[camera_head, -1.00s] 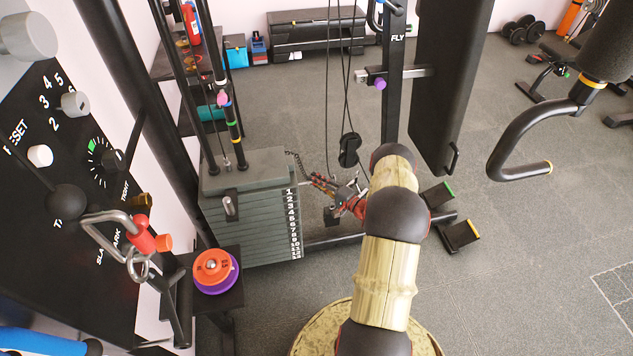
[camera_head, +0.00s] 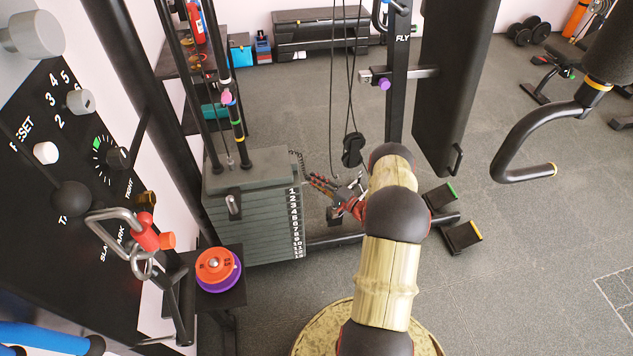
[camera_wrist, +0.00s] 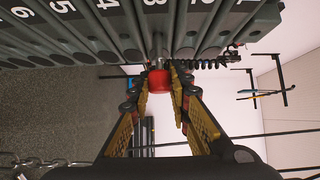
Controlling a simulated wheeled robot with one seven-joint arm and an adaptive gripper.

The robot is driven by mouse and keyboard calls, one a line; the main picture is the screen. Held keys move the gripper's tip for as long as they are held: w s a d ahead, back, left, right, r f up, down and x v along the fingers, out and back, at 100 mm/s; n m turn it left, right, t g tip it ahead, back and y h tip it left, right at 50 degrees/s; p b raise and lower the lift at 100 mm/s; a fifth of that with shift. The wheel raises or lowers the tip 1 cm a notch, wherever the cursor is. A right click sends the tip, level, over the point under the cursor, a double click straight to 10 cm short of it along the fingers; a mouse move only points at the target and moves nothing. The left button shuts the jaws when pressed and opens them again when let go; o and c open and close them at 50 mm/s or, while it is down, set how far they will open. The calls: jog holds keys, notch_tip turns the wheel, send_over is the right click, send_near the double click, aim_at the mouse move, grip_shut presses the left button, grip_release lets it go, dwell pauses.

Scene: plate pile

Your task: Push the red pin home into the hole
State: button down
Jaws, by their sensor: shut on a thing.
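The red pin (camera_wrist: 159,81) shows in the wrist view as a red head between my fingertips, with a short metal shaft (camera_wrist: 158,47) leading toward the plates. My gripper (camera_wrist: 158,88) is shut on this red head. The numbered grey weight stack (camera_wrist: 100,37) fills the top of the wrist view, and the shaft meets it near the plate marked 3. The hole itself is hidden, and how deep the shaft sits I cannot tell. In the head view my gripper (camera_head: 322,186) is at the right side of the stack (camera_head: 262,215), near its upper numbers; the pin is too small to make out there.
A coiled dark cord (camera_wrist: 205,64) runs beside the pin. A black pulley (camera_head: 352,150) hangs on cables just behind my gripper. A dark upright post (camera_head: 398,90) and a black pad (camera_head: 450,90) stand to the right. Open floor (camera_head: 540,240) lies right of my arm.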

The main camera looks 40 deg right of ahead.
jog(key=shift+w+a, duration=0.4)
jog(key=shift+a, duration=0.25)
jog(key=shift+w+a, duration=0.35)
jog(key=shift+a, duration=0.25)
jog(key=c, duration=1.6)
grip_release()
jog(key=shift+s, duration=0.1)
jog(key=s, duration=0.4)
jog(key=s+d, duration=0.1)
jog(key=s, duration=0.6)
jog(key=shift+s+d, duration=0.3)
jog(key=shift+s, duration=0.05)
